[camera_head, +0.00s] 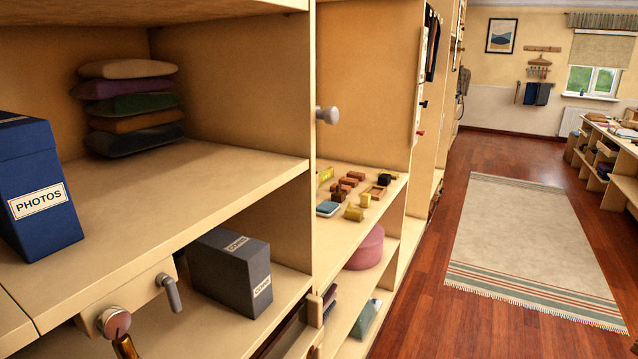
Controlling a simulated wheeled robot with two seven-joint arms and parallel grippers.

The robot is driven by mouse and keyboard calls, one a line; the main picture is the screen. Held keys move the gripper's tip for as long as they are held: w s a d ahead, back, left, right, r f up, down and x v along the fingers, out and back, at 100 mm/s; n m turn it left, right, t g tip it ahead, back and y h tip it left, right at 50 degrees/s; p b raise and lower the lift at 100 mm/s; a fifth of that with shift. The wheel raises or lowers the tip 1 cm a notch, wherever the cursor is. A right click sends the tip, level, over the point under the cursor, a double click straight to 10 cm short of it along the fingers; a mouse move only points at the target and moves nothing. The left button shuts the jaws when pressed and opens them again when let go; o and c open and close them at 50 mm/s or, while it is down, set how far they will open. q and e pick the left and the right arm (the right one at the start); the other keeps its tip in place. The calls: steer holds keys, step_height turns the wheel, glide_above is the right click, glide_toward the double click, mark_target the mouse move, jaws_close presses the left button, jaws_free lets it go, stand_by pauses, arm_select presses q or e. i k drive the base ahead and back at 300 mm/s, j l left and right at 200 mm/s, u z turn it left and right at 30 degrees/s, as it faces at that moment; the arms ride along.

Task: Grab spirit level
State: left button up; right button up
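I cannot make out the spirit level for certain. A yellow-green bar-like piece (325,175) stands at the left end of the middle shelf, partly hidden by the upright panel. A small yellow block (353,213) lies near that shelf's front edge; both are too small to identify. Neither of my grippers is in view.
Small brown blocks (347,184) and a blue-topped box (328,208) share the middle shelf (338,236). A blue PHOTOS box (38,187) and folded stack (134,104) are left. The rug (525,240) and floor are clear.

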mark_target(327, 174)
steer(key=i+l+u, duration=0.7)
steer(key=l, duration=0.15)
steer(key=l+u, duration=0.25)
steer(key=i+l+u, duration=0.25)
steer(key=l, duration=0.2)
steer(key=k, duration=0.1)
